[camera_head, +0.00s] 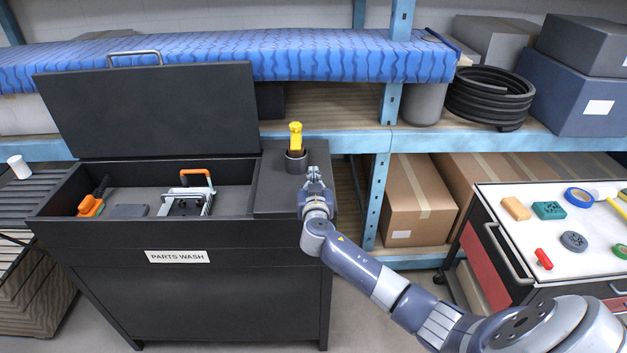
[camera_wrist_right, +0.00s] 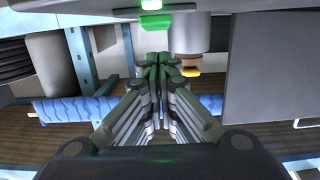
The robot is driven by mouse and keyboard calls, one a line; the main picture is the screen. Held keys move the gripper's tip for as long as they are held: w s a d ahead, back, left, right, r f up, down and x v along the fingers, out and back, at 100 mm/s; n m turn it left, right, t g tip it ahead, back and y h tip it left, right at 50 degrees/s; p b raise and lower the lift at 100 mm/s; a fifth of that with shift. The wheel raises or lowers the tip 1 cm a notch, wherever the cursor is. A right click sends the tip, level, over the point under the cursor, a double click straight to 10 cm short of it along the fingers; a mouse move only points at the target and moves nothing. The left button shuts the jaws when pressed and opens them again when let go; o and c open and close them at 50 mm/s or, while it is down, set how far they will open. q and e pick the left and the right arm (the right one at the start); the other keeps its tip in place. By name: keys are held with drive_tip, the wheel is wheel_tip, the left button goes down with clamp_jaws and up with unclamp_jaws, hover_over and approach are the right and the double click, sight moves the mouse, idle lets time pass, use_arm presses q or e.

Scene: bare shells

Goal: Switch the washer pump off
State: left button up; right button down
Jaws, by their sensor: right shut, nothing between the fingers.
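The black parts washer (camera_head: 180,285), labelled PARTS WASH, stands at left with its lid (camera_head: 150,110) raised. In the right wrist view a green switch-like part (camera_wrist_right: 152,24) sits on the washer's side deck, with a bright green glow beside it. My right gripper (camera_head: 314,175) is over the deck (camera_head: 270,185), in front of the dark cup. It is shut and empty. In the wrist view its fingertips (camera_wrist_right: 160,62) are close to the green part; I cannot tell whether they touch. In the head view the gripper hides that part. My left gripper is not in view.
The dark cup (camera_head: 297,163) with a yellow-handled tool (camera_head: 295,135) stands just behind my gripper. The basin holds an orange-handled rack (camera_head: 190,200) and an orange tool (camera_head: 90,206). A tool cart (camera_head: 500,215) stands at right; shelving is behind.

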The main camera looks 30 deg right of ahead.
drive_tip(key=shift+w+d+f, duration=0.1)
drive_tip(key=shift+f, duration=0.75)
